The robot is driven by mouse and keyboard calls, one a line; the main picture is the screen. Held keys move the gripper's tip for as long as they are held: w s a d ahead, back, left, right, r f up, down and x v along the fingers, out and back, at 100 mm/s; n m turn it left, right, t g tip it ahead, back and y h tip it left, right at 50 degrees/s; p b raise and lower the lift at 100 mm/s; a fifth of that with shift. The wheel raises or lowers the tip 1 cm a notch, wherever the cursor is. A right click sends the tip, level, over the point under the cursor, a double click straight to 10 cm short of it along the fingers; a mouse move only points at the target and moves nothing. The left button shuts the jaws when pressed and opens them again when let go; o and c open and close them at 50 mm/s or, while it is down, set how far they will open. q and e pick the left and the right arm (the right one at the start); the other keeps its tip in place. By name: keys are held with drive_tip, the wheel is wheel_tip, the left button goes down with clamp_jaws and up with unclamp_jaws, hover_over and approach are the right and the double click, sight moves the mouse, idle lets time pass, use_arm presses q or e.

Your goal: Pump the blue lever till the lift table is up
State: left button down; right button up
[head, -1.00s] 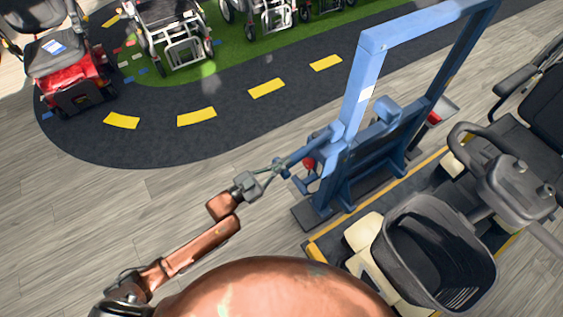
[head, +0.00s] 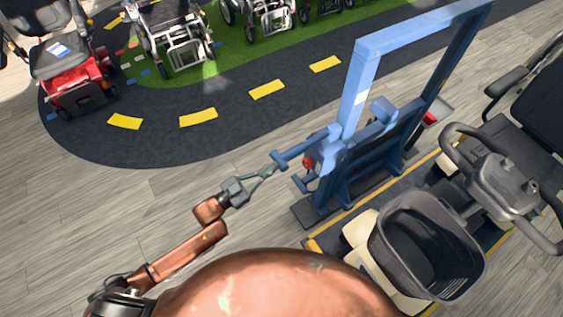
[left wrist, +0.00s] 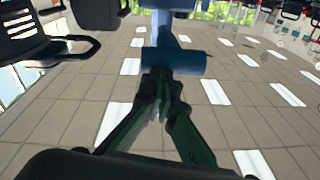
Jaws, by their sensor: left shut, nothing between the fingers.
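The blue lever (head: 308,148) sticks out from the left side of the blue lift frame (head: 358,90), with a crossbar handle at its end. My left gripper (head: 271,169) is shut and empty, its fingertips right by the handle. In the left wrist view the handle (left wrist: 178,63) lies across just beyond the shut fingertips (left wrist: 164,78); I cannot tell whether they touch. The lift table (head: 322,243) is a dark, yellow-edged platform low by the floor, bearing a scooter with a black basket (head: 425,255). My right gripper is not in view.
A red scooter (head: 75,85) and several wheelchairs (head: 172,35) stand at the back, on and beside a dark track with yellow dashes (head: 198,117). A small red knob (head: 307,163) sits near the lever. The wooden floor left of the lift is clear.

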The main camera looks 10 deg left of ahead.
use_arm(q)
drive_tip(key=v, duration=0.5)
drive_tip(key=shift+a+r, duration=0.15)
drive_tip(key=shift+r, duration=0.1)
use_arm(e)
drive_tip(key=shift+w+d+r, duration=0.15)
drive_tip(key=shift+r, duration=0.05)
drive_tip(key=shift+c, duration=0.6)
